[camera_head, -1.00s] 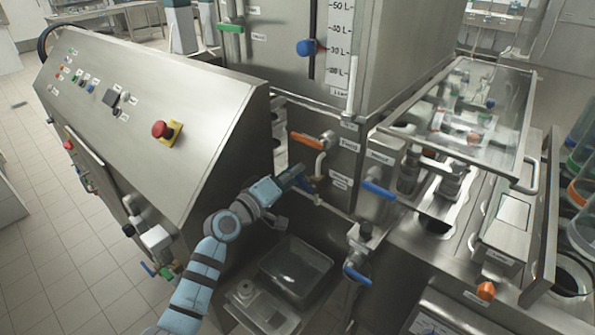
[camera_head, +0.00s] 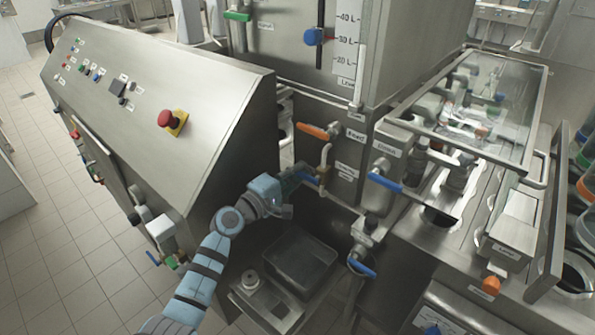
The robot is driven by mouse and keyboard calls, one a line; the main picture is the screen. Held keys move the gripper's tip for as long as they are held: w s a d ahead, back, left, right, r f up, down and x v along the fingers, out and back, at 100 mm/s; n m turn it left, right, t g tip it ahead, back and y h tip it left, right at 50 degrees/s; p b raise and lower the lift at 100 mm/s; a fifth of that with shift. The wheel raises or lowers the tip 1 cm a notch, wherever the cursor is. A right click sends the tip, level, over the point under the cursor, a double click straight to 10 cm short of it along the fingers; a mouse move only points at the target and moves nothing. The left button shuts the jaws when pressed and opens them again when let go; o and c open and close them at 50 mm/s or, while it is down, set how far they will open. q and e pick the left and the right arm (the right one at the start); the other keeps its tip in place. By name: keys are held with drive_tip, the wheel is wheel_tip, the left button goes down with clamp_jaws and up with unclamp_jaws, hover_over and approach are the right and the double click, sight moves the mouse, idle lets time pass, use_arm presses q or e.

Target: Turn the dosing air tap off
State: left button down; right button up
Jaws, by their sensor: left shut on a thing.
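My left gripper (camera_head: 300,177) is at the tap on the front of the steel machine, below the orange-handled tap. It is shut on this tap's blue handle (camera_head: 309,179), which is mostly hidden by the fingers. A brass-coloured pipe (camera_head: 325,160) rises just to its right. The label beside it (camera_head: 346,170) is too small to read surely, so I take this as the dosing air tap from its place. My right gripper is not in view.
An orange tap handle (camera_head: 313,130) is just above. Other blue handles are to the right (camera_head: 385,182) and lower down (camera_head: 361,268). A dark tray (camera_head: 300,262) lies below my gripper. The sloped control panel (camera_head: 165,95) with a red emergency button (camera_head: 166,118) stands to the left.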

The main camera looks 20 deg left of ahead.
use_arm(q)
drive_tip(key=c, duration=1.6)
unclamp_jaws()
drive_tip(key=v, duration=1.2)
drive_tip(key=shift+f, duration=0.1)
